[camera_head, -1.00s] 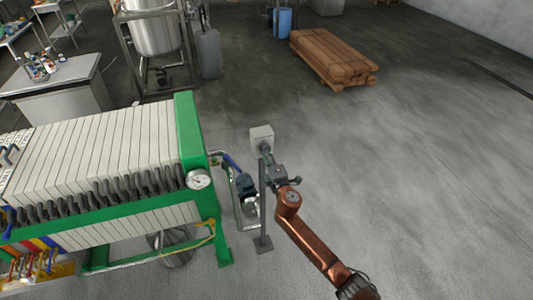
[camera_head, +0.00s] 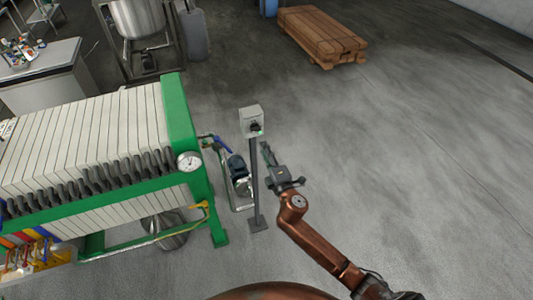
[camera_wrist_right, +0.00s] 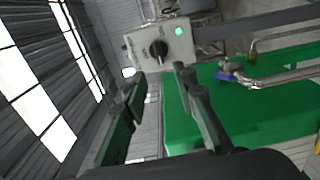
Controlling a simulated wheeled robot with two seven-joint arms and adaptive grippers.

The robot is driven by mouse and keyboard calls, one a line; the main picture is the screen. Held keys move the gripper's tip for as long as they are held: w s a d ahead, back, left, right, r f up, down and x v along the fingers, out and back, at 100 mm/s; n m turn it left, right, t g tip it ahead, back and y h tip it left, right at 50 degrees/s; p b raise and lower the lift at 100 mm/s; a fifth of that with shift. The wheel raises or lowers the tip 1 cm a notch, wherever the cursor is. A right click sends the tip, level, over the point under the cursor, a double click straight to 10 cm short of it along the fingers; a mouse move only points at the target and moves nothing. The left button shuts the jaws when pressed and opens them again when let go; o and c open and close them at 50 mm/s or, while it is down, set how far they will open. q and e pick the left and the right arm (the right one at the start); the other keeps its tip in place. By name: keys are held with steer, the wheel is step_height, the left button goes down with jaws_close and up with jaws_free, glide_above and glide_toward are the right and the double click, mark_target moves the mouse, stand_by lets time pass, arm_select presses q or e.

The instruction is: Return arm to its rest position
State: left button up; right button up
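My right arm comes in from the lower right in the head view. Its gripper (camera_head: 267,153) is just to the lower right of a grey control box on a post (camera_head: 251,120), apart from it in the picture. In the right wrist view the two fingers of the gripper (camera_wrist_right: 158,80) are spread with nothing between them. The control box (camera_wrist_right: 160,45) is beyond the fingertips, with a black knob (camera_wrist_right: 159,49) and a lit green lamp (camera_wrist_right: 179,31). My left gripper is not in view.
A green-framed filter press (camera_head: 178,125) with a gauge (camera_head: 189,162) stands at the left. A small pump (camera_head: 238,172) with pipes is between it and the post. Stacked timber (camera_head: 322,37) lies at the back. The concrete floor at the right is clear.

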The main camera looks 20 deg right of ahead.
steer(key=shift+s, duration=0.6)
